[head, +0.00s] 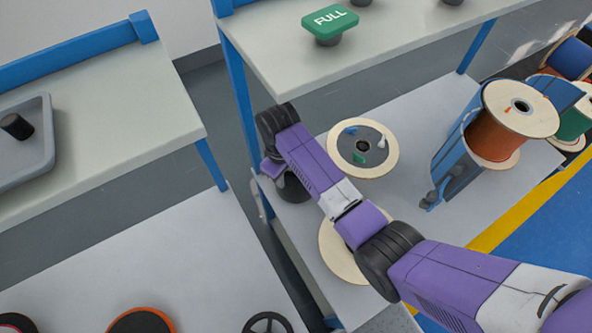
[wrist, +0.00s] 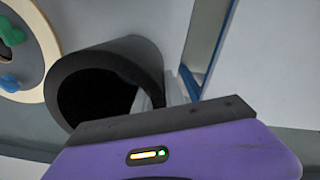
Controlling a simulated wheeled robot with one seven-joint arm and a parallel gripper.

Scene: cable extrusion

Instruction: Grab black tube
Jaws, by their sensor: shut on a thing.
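The black tube (wrist: 148,58) is close in front of my gripper (wrist: 165,98) in the wrist view, its round open end facing the camera. One pale finger shows at the tube's right wall, and my gripper is shut on that wall. The other finger is mostly hidden. In the head view my gripper (head: 274,172) is low beside the left end of the lower shelf, with the black tube (head: 293,188) partly hidden behind my arm.
A spool (head: 335,165) with coloured pieces lies right of my gripper, and another pale disc lies under my arm. A blue stand (head: 450,165) holds an orange reel (head: 495,140). The upper shelf (head: 270,60) overhangs behind. A grey tray (head: 40,165) on the left table holds a small black cylinder (head: 17,126).

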